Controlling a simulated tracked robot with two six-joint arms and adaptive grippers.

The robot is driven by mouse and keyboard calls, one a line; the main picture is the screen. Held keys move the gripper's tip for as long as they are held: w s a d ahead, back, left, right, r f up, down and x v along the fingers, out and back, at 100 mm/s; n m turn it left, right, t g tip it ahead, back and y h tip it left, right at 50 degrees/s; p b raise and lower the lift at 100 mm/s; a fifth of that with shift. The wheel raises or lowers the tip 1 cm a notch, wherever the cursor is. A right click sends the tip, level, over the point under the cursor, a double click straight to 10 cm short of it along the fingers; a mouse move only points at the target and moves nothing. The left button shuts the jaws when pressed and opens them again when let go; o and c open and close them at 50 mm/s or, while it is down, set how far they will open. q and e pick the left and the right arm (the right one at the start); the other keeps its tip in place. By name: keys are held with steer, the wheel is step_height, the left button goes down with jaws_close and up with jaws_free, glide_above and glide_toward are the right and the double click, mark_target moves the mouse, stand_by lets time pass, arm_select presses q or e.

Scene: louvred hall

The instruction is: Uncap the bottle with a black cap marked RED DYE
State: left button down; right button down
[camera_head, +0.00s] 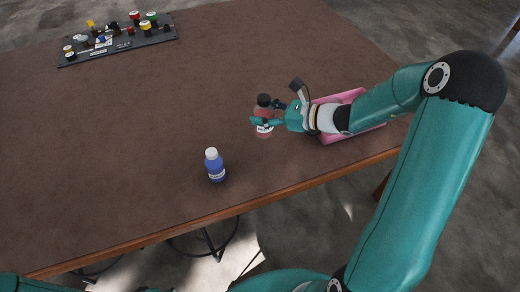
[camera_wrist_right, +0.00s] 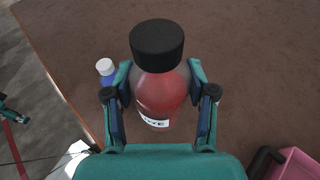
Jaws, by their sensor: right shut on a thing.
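The red bottle (camera_head: 264,131) has a black cap (camera_head: 264,100), which is on it. In the right wrist view the red bottle (camera_wrist_right: 160,95) stands between my fingers, with its black cap (camera_wrist_right: 157,42) clear above them. Its white label (camera_wrist_right: 155,121) is partly hidden, and only the end of a word like "DYE" shows. My right gripper (camera_head: 264,121) is shut around the bottle's body, and the bottle looks upright. I cannot tell whether its base touches the table. Of my left arm only teal parts (camera_head: 18,284) show at the bottom edge; its jaws cannot be made out.
A blue bottle with a white cap (camera_head: 215,168) stands near the table's front edge. A pink tray (camera_head: 351,138) lies under my right wrist. The brown table's (camera_head: 120,140) middle and left are clear.

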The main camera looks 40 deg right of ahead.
step_height(320, 180, down, 15)
steer(key=shift+r+p, duration=0.15)
steer(key=shift+p, duration=0.2)
steer(key=shift+f, duration=0.2)
steer(key=shift+c, duration=1.8)
jaws_free()
steer(key=shift+r, duration=0.1)
steer(key=shift+s+r, duration=0.1)
steer(key=shift+r, duration=0.05)
steer(key=b+v, duration=0.1)
steer(key=v, duration=1.1)
steer(key=shift+b, duration=0.4)
